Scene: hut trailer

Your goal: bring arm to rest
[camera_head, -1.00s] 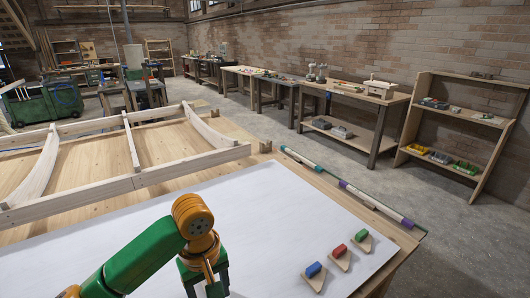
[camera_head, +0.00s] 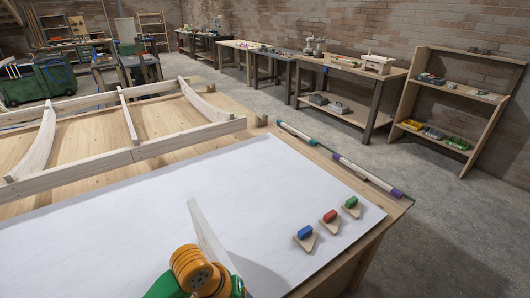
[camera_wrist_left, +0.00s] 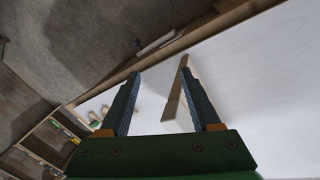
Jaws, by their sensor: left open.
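My left arm, green and orange, enters the head view at the bottom, with its orange wrist joint seen from above; its fingers are out of sight there. In the left wrist view my left gripper (camera_wrist_left: 160,78) is open, with two blue-grey fingers spread apart. A pale wooden piece (camera_head: 207,238) rises over the white sheet (camera_head: 120,205) just beyond the wrist joint. A pale wooden piece also shows beside the right finger in the left wrist view (camera_wrist_left: 174,99); contact cannot be told. My right gripper is not in view.
A wooden frame (camera_head: 135,154) with curved ribs covers the table's far left. Blue (camera_head: 305,232), red (camera_head: 330,216) and green (camera_head: 351,202) blocks sit on wooden triangles at the sheet's right. Two tubes (camera_head: 367,174) lie along the table edge. The sheet's middle is clear.

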